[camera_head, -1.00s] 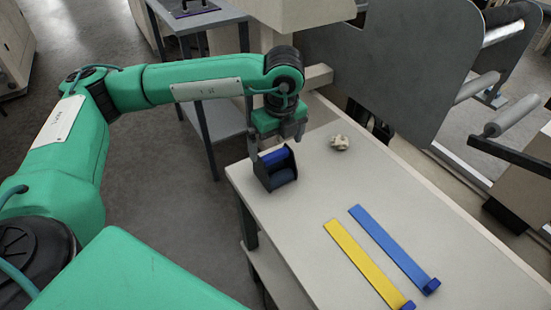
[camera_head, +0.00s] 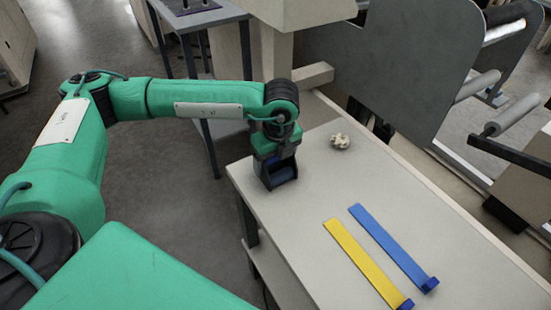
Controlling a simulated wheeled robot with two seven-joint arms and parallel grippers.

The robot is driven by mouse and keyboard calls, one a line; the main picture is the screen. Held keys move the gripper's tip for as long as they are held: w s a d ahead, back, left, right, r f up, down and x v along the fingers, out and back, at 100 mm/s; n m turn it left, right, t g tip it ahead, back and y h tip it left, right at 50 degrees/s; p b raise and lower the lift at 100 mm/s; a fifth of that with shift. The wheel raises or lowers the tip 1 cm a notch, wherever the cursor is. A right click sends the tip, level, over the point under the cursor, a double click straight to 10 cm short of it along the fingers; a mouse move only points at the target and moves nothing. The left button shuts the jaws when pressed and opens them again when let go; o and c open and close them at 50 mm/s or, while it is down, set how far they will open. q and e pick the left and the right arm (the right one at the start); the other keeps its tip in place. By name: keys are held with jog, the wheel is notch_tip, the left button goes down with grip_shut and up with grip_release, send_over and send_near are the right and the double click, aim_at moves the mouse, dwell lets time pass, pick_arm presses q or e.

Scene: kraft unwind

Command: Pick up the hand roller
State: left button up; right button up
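The holder appears to rest on the table top. Most of the blue roller is hidden by the gripper. My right gripper is out of view.
A yellow strip (camera_head: 362,257) and a blue strip (camera_head: 390,245) with blue end blocks lie on the table (camera_head: 290,225). A small pale lumpy object (camera_head: 340,141) lies near the back edge. Grey machine panels (camera_head: 385,65) stand behind. The table middle is clear.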

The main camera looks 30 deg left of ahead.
pick_arm(q)
jog(key=c, duration=0.5)
jog(key=shift+r, duration=0.15)
notch_tip(320, 180, up, 20)
jog(key=shift+f, duration=0.1)
